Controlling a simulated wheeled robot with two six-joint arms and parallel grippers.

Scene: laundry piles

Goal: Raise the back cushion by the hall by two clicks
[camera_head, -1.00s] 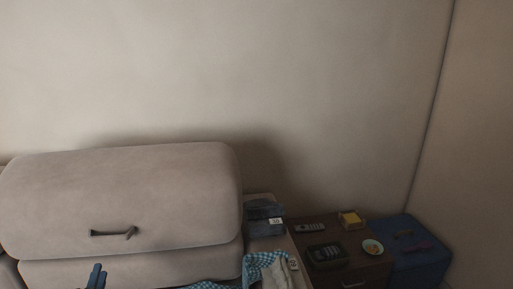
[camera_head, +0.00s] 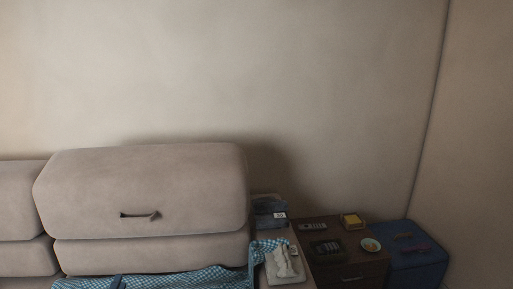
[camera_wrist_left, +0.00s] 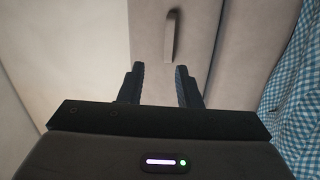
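A beige back cushion (camera_head: 145,188) with a dark strap handle (camera_head: 140,215) on its front stands at the right end of the sofa. Another back cushion (camera_head: 18,200) shows at the left edge. My left gripper (camera_head: 117,283) shows only as a dark tip at the bottom, below the handle. In the left wrist view, my left gripper (camera_wrist_left: 160,68) is open and empty, its two fingers apart. The handle (camera_wrist_left: 171,36) lies just beyond the fingertips, apart from them, on the cushion front. My right gripper is out of view.
A blue-checked cloth (camera_head: 180,280) lies along the seat and over the arm, by a tray with a white item (camera_head: 284,266). A brown side table (camera_head: 340,272) holds a remote and small dishes. A blue box (camera_head: 415,262) stands in the corner.

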